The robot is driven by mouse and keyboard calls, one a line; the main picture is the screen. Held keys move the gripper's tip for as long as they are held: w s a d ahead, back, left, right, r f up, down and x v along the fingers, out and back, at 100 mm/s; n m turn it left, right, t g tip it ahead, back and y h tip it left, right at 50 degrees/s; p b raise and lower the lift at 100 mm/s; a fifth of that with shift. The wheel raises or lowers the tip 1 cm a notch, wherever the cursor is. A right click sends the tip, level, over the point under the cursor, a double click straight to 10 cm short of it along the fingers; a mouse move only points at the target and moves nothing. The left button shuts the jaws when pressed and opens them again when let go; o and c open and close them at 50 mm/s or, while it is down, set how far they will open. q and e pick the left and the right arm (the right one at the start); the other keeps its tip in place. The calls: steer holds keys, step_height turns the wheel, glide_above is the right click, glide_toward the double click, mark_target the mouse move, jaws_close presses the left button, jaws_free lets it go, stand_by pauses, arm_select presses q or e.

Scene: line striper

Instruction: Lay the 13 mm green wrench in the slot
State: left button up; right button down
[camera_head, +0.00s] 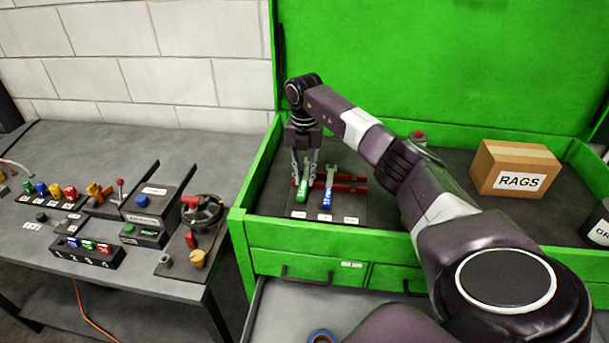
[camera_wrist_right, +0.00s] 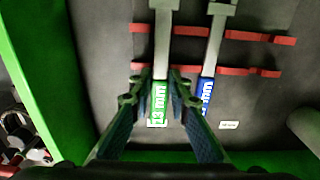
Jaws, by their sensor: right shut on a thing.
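The green 13 mm wrench (camera_head: 302,190) is at the left side of the wrench holder in the green toolbox. In the right wrist view its green label reading "13 mm" (camera_wrist_right: 158,103) lies between my fingers, and its grey shank runs up over the red strips. My right gripper (camera_head: 304,180) points down and is shut on this wrench. A blue wrench (camera_head: 327,192) lies just to its right, and its blue label shows in the right wrist view (camera_wrist_right: 206,92). Whether the green wrench touches the holder floor is hard to tell. My left gripper is not in view.
Red holder strips (camera_wrist_right: 240,71) cross the dark board (camera_head: 360,212), which has white labels along its front. A RAGS box (camera_head: 515,168) and a dark can (camera_head: 598,228) stand to the right. The toolbox's left wall (camera_head: 262,160) is close to my gripper. A control bench (camera_head: 90,240) stands left.

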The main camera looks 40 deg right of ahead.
arm_select(q)
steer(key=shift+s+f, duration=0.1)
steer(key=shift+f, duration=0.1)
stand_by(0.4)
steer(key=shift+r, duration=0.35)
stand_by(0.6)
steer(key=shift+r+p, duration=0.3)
steer(key=shift+p, duration=0.2)
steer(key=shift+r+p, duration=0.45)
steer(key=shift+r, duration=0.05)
stand_by(2.9)
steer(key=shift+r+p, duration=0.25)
steer(key=shift+p, duration=0.05)
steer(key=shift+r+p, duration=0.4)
stand_by(1.8)
